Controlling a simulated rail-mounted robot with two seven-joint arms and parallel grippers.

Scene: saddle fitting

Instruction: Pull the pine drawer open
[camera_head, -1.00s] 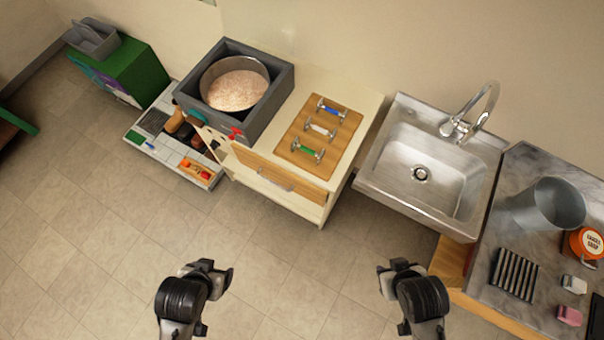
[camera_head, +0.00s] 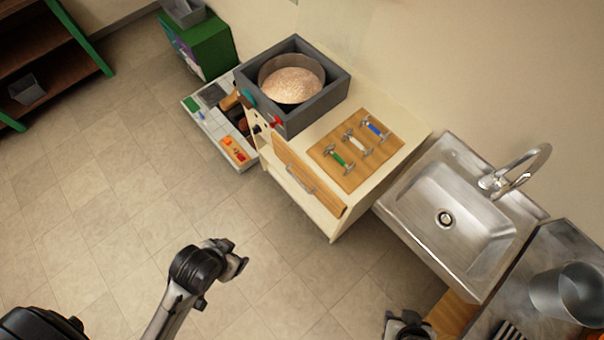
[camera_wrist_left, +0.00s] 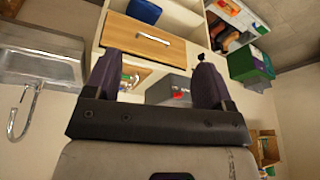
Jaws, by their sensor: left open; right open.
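The pine drawer (camera_head: 324,195) is in the front of a cream cabinet, under the worktop, and its metal bar handle (camera_head: 300,181) faces me. It looks shut, flush with the cabinet. My left gripper (camera_head: 240,258) is open and empty, in front of and below the drawer, well apart from the handle. In the left wrist view the scene is upside down; the drawer front (camera_wrist_left: 140,44) and handle (camera_wrist_left: 152,37) show beyond the two spread fingers. My right gripper (camera_head: 402,322) is open at the bottom edge, partly cut off, below the sink.
A grey box with a round pan (camera_head: 290,80) and a board with several coloured handles (camera_head: 355,150) sit on the cabinet. A steel sink (camera_head: 440,205) stands right. An open tray drawer (camera_head: 220,135) sticks out left. Floor in front is clear.

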